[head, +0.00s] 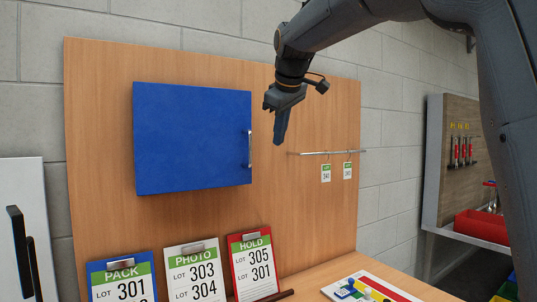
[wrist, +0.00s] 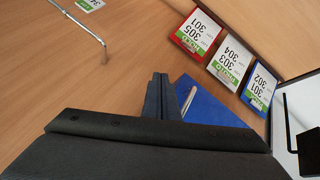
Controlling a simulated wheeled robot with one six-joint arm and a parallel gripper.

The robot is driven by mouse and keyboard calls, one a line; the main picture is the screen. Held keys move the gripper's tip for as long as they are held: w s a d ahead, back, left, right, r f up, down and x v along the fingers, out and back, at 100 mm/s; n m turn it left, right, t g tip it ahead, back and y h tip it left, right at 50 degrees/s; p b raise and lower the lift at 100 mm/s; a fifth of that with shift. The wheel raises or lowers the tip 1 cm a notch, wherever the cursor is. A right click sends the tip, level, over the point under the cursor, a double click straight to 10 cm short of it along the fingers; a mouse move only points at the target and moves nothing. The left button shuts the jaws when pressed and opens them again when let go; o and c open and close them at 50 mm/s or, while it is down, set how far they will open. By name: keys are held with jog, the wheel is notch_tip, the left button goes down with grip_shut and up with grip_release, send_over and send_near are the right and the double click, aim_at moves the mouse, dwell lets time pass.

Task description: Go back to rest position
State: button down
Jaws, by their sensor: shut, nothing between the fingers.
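My gripper (head: 281,138) hangs at the end of my raised arm in the head view, fingers pointing down and together. It is in front of the wooden back panel, to the right of the blue cabinet (head: 190,138), whose door is closed and has a metal handle (head: 249,149) on its right side. In the wrist view my gripper (wrist: 158,80) shows shut with nothing held. Part of the blue cabinet (wrist: 208,104) shows beyond the fingers there, partly hidden by my gripper body.
Three lot boards stand below: PACK (head: 122,277), PHOTO (head: 194,271) and HOLD (head: 252,265). A rail (head: 318,152) with two tags is right of my gripper. A tray (head: 365,287) with colourful items lies on the bench. A red bin (head: 480,226) stands far right.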

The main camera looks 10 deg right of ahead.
jog(key=s+d+f+m+g, duration=0.1)
jog(key=s+d+f+m, duration=0.15)
jog(key=f, duration=0.55)
jog(key=s+d+f+m+g, duration=0.1)
jog(key=s+f, duration=0.2)
jog(key=f, duration=0.6)
jog(key=s+d+f+m+g, duration=0.1)
jog(key=s+d+f, duration=0.15)
jog(key=f, duration=0.55)
jog(key=s+f+m+g, duration=0.1)
jog(key=s+f, duration=0.6)
jog(key=s+d+f+m+g, duration=0.1)
jog(key=s+f+m, duration=0.1)
jog(key=s+f, duration=0.6)
jog(key=s+d+f+m+g+b, duration=0.1)
jog(key=s+f+m, duration=0.1)
jog(key=s+f, duration=0.5)
jog(key=shift+s+d+f+h, duration=0.25)
jog(key=shift+s+f+h, duration=0.05)
jog(key=shift+s, duration=0.15)
